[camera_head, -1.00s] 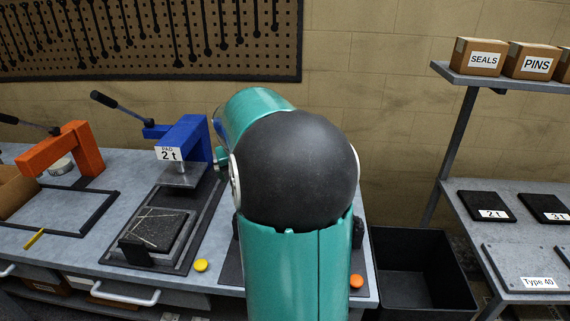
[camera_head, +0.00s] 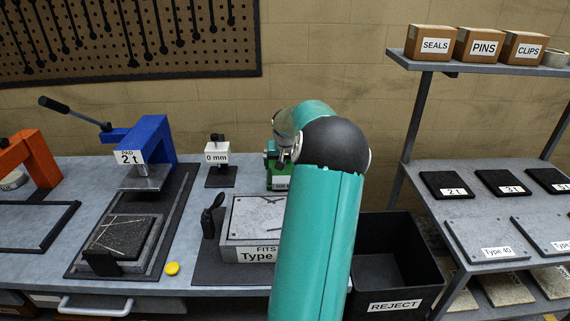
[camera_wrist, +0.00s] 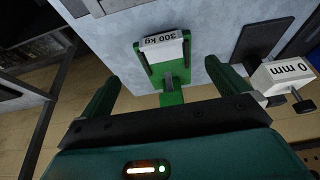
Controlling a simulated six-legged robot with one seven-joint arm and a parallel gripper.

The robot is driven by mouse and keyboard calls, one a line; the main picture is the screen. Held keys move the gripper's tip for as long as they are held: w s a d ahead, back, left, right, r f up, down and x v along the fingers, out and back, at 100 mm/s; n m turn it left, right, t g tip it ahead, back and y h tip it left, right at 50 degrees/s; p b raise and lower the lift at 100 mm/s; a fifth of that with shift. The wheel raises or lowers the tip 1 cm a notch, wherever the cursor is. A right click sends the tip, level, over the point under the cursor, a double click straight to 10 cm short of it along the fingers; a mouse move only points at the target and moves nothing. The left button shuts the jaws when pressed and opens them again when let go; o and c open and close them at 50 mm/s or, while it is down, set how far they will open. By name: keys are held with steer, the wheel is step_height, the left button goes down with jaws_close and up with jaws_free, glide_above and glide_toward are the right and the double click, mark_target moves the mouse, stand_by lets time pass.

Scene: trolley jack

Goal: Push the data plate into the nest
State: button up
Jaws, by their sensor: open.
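My gripper (camera_wrist: 160,74) is open and empty in the wrist view, its two dark green fingers spread. A green stand with a "300 kg" label (camera_wrist: 162,40) shows beyond and between the fingers; I cannot tell the distance. The stand also shows in the head view (camera_head: 279,180), partly behind my arm, which hides my fingertips there. A grey block marked "FITS Type" (camera_head: 238,230) sits on a dark mat, its right part hidden by my arm. I cannot tell for sure which piece is the data plate or where the nest is.
A "0 mm" block (camera_head: 216,155) stands left of the green stand. A blue press marked "2 t" (camera_head: 152,143) stands over a dark tray at left. A black REJECT bin (camera_head: 395,305) is right of the bench. Shelves at right hold "Type 40" plates (camera_head: 487,239) and dark pads.

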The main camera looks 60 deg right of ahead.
mark_target(284, 183)
steer(key=x, duration=1.3)
steer(key=shift+w+d+f, duration=0.1)
steer(key=shift+w+f, duration=0.05)
steer(key=shift+f, duration=0.2)
steer(key=c, duration=0.8)
